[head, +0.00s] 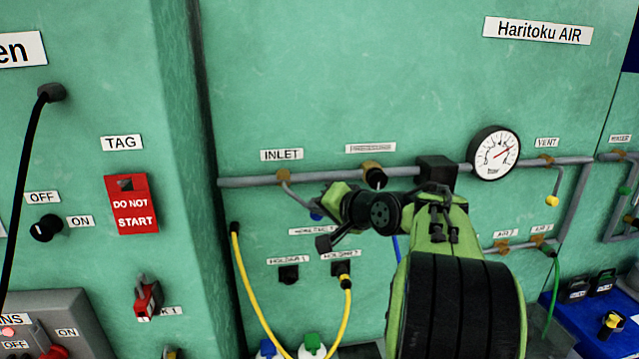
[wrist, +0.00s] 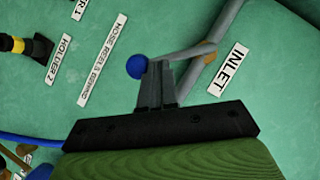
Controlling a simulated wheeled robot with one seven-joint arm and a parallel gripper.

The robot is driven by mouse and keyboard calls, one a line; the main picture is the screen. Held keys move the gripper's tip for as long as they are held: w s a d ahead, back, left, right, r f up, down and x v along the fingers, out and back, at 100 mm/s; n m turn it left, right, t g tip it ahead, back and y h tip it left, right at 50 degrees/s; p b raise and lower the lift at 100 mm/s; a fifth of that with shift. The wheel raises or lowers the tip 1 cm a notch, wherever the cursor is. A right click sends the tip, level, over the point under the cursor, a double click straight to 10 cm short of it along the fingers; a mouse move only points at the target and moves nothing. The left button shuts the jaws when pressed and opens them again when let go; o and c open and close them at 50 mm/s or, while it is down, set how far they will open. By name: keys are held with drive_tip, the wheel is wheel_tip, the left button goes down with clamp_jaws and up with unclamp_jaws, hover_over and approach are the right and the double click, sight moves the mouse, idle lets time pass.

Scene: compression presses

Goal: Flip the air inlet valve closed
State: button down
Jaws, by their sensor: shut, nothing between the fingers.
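The air inlet valve (head: 283,176) is a brass fitting on the grey pipe below the INLET label (head: 281,155). Its thin grey lever slants down to the right, and a blue ball (head: 316,216) at its end shows partly beside my arm. In the wrist view, the lever (wrist: 180,53) runs from the brass body (wrist: 209,53) to the blue ball (wrist: 136,67). My gripper (wrist: 155,68) is shut and empty, with its fingertips beside the ball and at the lever's end. I cannot tell whether they touch. My arm hides the fingertips in the head view.
The pressure gauge (head: 494,153) and the VENT valve with a yellow knob (head: 551,201) are to the right. A yellow hose (head: 249,290) hangs below the inlet. A red DO NOT START tag (head: 132,204) is on the left panel, whose edge projects near the inlet.

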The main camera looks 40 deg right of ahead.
drive_tip(key=shift+w+a+f+m+t+y+b, duration=0.1)
drive_tip(key=shift+a+f+m+t+y+b, duration=0.15)
drive_tip(key=shift+f+m+t+b, duration=0.25)
drive_tip(key=shift+w+a+f+m+t+y+b, duration=0.15)
drive_tip(key=shift+f+m+t+y+b, duration=0.15)
drive_tip(key=shift+f+m, duration=0.25)
drive_tip(key=a+m+t+b, duration=0.1)
drive_tip(key=w+a+f+m+y+b, duration=0.1)
drive_tip(key=shift+a+f+m+t+b, duration=0.2)
drive_tip(key=shift+f+m+t+b, duration=0.1)
drive_tip(key=shift+m+t, duration=0.1)
drive_tip(key=shift+w+a, duration=0.1)
drive_tip(key=shift+f, duration=0.1)
